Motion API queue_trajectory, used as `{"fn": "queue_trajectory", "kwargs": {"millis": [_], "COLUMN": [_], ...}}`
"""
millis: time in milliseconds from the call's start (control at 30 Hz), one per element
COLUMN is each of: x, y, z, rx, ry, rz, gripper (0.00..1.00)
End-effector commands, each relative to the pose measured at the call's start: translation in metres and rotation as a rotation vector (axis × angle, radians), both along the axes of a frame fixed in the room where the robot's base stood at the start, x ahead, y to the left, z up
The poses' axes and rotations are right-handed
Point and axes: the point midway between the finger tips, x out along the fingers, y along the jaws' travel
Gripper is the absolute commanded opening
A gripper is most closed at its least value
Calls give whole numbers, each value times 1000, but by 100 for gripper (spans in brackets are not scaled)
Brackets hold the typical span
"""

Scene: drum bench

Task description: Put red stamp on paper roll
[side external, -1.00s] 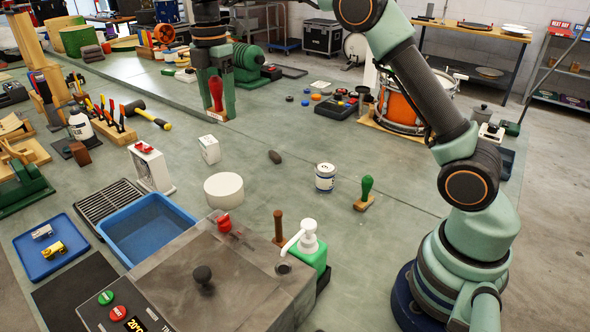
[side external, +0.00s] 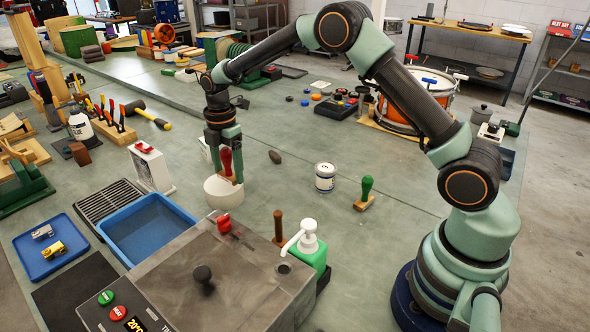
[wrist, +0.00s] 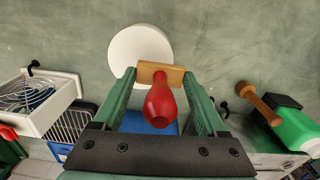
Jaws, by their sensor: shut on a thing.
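The red stamp (side external: 226,161) has a red handle and a wooden base. My gripper (side external: 226,175) is shut on it and holds it upright over or close to the near side of the paper roll. In the wrist view the red stamp (wrist: 160,100) sits between my fingers (wrist: 160,82), its wooden base covering a little of the roll's edge. The paper roll (side external: 222,194) is a white round cylinder standing on the bench. It also shows in the wrist view (wrist: 139,45). I cannot tell whether the stamp touches the roll.
A blue tray (side external: 187,208) and a grey machine (side external: 250,285) lie in front. A green-handled stamp (side external: 366,190), a white jar (side external: 325,178) and a green pump bottle (side external: 312,252) stand to the right. A white box (side external: 150,168) stands left. Bare bench lies right of the roll.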

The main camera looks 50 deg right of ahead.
Motion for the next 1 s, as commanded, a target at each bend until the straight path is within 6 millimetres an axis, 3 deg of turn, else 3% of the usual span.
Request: {"fn": "queue_trajectory", "kwargs": {"millis": [133, 533, 567, 600, 867, 1000], "x": [-1, 0, 0, 0, 0, 0], "y": [0, 0, 0, 0, 0, 0], "z": [-21, -26, -25, -25, -24, -13], "rx": [0, 0, 0, 0, 0, 0], "ry": [3, 1, 1, 0, 0, -2], "rz": [0, 0, 0, 0, 0, 0], "gripper": [20, 20, 86, 100, 100, 100]}}
